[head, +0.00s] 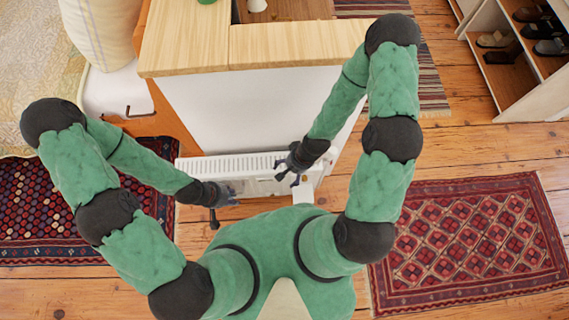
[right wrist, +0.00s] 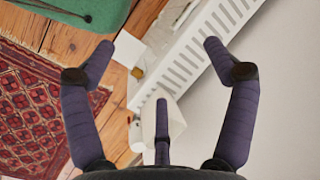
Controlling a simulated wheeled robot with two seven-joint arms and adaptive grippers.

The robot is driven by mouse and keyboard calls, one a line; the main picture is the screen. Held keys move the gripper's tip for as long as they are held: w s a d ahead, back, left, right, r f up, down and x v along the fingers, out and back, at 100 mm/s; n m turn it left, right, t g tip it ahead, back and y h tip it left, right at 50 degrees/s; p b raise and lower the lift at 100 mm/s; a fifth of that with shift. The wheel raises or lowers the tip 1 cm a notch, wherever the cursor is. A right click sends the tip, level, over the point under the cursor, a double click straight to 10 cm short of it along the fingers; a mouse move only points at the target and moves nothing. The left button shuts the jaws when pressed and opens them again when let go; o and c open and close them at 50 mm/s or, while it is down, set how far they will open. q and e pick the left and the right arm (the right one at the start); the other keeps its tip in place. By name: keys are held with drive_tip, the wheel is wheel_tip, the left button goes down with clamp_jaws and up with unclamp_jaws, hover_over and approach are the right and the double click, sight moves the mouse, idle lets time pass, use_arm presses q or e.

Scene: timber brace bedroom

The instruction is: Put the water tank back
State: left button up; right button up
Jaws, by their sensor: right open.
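A white slatted appliance (head: 245,162) stands on the floor against the white cabinet front, and its slats (right wrist: 185,60) cross the top of the right wrist view. No part is clearly recognisable as the water tank. A pale rounded piece (right wrist: 165,125) lies beyond my right fingers, and I cannot tell whether it is the tank. My right gripper (head: 290,168) is at the appliance's right end. Its fingers (right wrist: 160,70) are spread, with nothing between them. My left gripper (head: 228,192) is at the appliance's near left side; whether it holds anything is unclear.
The wood-topped white cabinet (head: 190,40) rises behind the appliance. Patterned rugs lie at left (head: 40,205) and right (head: 470,240). A shoe rack (head: 515,75) is at the far right. Bare floorboards show between the cabinet and the right rug.

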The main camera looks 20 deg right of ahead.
drive_tip(key=s+a+n, duration=0.1)
drive_tip(key=n, duration=0.1)
drive_tip(key=s+a+n, duration=0.2)
drive_tip(key=shift+s+f, duration=0.1)
idle(1.1)
